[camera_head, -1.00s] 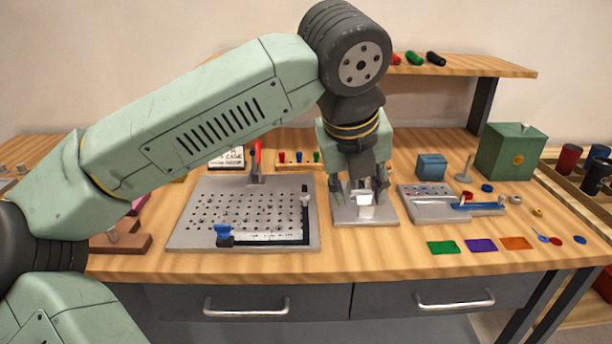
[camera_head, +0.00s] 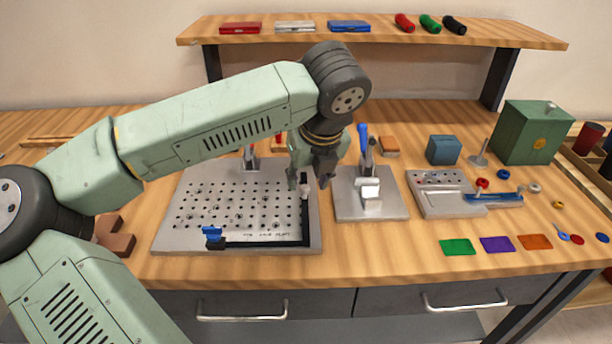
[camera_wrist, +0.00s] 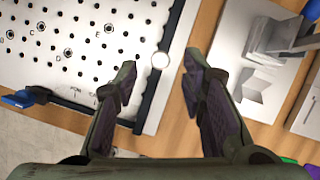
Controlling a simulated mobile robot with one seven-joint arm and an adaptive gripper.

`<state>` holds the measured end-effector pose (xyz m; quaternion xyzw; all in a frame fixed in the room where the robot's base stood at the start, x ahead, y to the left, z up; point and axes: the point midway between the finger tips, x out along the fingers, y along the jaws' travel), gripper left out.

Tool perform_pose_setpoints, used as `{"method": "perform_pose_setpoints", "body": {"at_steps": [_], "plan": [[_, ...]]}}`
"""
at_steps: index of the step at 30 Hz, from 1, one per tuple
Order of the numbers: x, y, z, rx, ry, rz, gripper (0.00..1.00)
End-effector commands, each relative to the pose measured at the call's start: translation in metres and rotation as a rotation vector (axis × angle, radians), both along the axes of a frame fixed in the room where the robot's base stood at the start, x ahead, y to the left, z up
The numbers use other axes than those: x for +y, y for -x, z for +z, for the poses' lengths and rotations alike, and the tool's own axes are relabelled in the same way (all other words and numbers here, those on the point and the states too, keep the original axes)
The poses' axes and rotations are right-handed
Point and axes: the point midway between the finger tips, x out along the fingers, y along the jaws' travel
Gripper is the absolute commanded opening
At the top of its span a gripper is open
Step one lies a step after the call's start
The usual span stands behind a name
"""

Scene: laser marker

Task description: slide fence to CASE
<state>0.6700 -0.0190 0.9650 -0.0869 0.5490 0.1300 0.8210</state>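The perforated grey plate (camera_head: 170,238) lies on the bench. The fence (camera_head: 306,232) is a black L-shaped bar along the plate's right and front edges. A round white knob (camera_head: 304,193) stands on its right arm; a blue clamp (camera_head: 212,234) sits at its front left end. Small lettering (camera_head: 266,234) runs along the front arm; one word looks like CASE. My gripper (camera_head: 308,183) is open above the knob. In the wrist view the knob (camera_wrist: 161,60) shows between the open fingertips (camera_wrist: 160,66), with no visible contact. The black bar (camera_wrist: 156,88) passes below them.
Right of the plate stands a blue-handled press (camera_head: 364,140) on a grey base (camera_head: 390,208), close to my gripper. Further right are a grey tray (camera_head: 432,205), a blue box (camera_head: 443,150) and a green box (camera_head: 533,133). Colored cards (camera_head: 497,244) lie at the front.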

Motion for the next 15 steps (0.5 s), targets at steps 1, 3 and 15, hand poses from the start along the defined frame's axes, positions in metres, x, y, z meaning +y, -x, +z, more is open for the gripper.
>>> {"method": "perform_pose_setpoints", "body": {"at_steps": [1, 3, 15], "plan": [[0.001, -0.003, -0.005, 0.002, 0.001, 0.000, 0.38], [0.002, -0.005, -0.012, 0.001, 0.000, 0.000, 0.38], [0.003, -0.009, -0.022, -0.001, 0.000, -0.001, 0.38]]}}
